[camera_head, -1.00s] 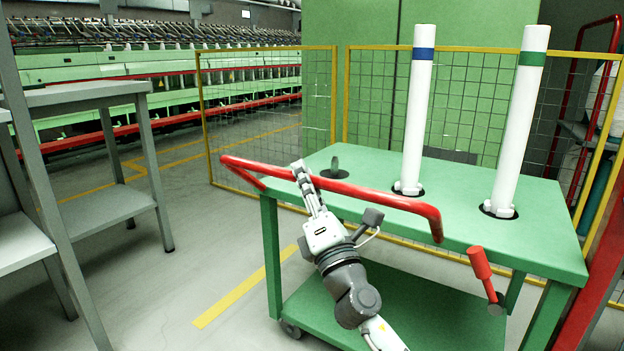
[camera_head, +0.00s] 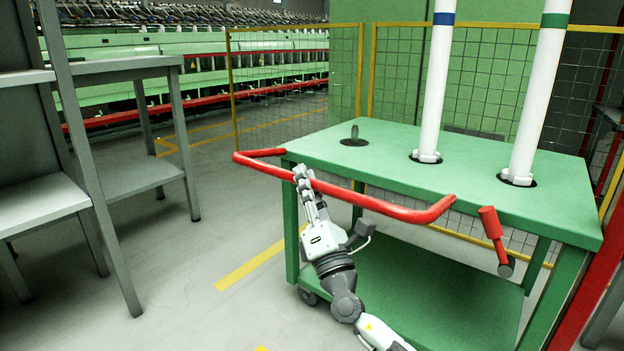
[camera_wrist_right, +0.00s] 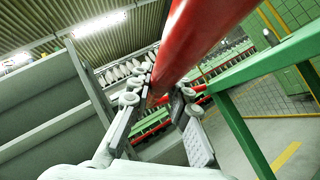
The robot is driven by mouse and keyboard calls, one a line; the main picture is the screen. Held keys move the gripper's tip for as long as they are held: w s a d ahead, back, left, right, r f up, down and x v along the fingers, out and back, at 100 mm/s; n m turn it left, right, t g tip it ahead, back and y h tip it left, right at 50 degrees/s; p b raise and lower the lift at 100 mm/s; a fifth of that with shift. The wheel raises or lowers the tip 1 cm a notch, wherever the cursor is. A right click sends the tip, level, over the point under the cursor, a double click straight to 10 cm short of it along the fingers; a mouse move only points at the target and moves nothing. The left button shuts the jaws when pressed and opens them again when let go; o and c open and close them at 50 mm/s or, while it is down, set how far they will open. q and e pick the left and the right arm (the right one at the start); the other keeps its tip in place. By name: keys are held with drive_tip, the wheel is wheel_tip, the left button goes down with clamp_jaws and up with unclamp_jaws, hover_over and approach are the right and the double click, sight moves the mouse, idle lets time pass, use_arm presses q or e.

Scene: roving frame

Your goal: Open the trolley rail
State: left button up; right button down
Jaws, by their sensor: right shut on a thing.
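The red trolley rail (camera_head: 375,204) runs along the near edge of the green trolley (camera_head: 330,148) in the head view. It stands out from the tabletop edge, about level with it, and its ends bend back toward the trolley. My right gripper (camera_head: 303,177) is shut on the rail near its left end, reaching up from below. In the right wrist view the rail (camera_wrist_right: 200,38) passes between the fingers of my right gripper (camera_wrist_right: 160,98). A red-handled lever (camera_head: 491,224) sits at the trolley's right front. My left gripper is not in view.
Two white tubes, one with a blue band (camera_head: 437,80) and one with a green band (camera_head: 540,90), stand on the trolley. A grey shelf table (camera_head: 120,68) stands to the left. A yellow-framed mesh fence (camera_head: 290,85) is behind. Floor between table and trolley is clear.

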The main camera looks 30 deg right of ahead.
drive_tip(key=shift+a+f, duration=0.1)
drive_tip(key=shift+f, duration=0.05)
drive_tip(key=c, duration=1.4)
unclamp_jaws()
drive_tip(key=v, duration=1.2)
